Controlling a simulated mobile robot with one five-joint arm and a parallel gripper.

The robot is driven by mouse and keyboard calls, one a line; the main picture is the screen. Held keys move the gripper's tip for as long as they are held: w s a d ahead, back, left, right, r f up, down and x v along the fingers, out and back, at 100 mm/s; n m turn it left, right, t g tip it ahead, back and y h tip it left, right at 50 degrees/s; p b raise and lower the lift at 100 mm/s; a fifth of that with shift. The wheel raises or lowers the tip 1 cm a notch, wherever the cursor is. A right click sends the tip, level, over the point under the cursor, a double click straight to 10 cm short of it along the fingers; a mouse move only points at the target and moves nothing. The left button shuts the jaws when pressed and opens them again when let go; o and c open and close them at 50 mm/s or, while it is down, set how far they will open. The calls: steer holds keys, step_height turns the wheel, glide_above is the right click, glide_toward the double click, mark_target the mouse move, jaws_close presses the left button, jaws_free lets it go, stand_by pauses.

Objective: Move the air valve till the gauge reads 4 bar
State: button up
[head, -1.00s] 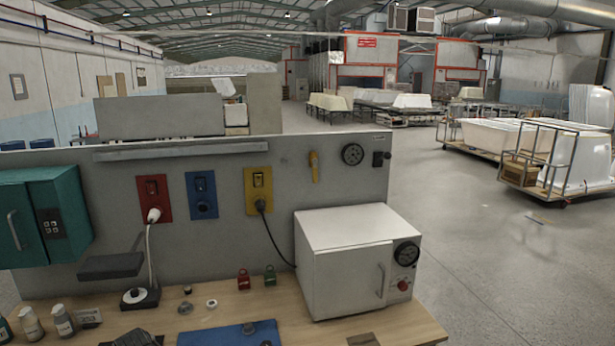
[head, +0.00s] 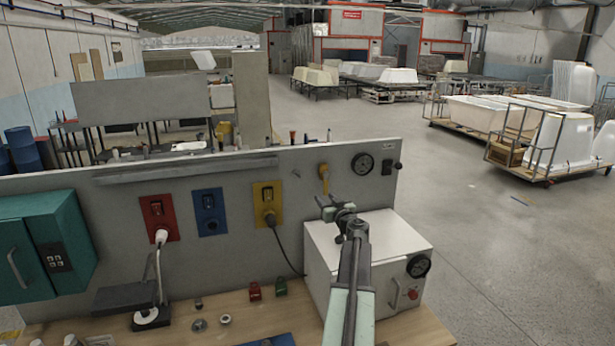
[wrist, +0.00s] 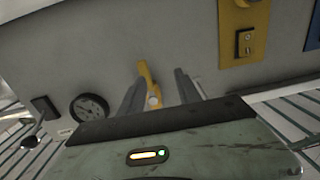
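The air valve is a yellow lever (head: 324,174) on the grey back panel, left of the round dark gauge (head: 362,164). My gripper (head: 327,206) is in front of the panel, at or just below the lever's lower end. In the wrist view, the two grey fingers (wrist: 160,90) stand apart, with the yellow lever (wrist: 147,76) showing between them, nearer the left one. I cannot tell whether either finger touches it. The gauge (wrist: 89,107) also shows at left there; its needle is too small to read. My gripper hides part of the lever's lower end.
A white oven-like box (head: 405,243) stands on the wooden bench (head: 405,331) under my arm. Red (head: 158,217), blue (head: 209,211) and yellow (head: 267,204) socket plates are left of the valve. A teal cabinet (head: 70,235) hangs at far left.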

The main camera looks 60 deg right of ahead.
mark_target(326, 188)
steer(key=shift+m+h, duration=0.3)
steer(key=shift+h, duration=0.1)
steer(key=w+d, duration=0.1)
steer(key=d, duration=0.1)
steer(key=w+d, duration=0.2)
steer(key=w+d+r, duration=0.1)
steer(key=d, duration=0.2)
steer(key=shift+w, duration=0.35)
steer(key=shift+s+a, duration=0.1)
steer(key=shift+s, duration=0.05)
jaws_close()
stand_by(0.7)
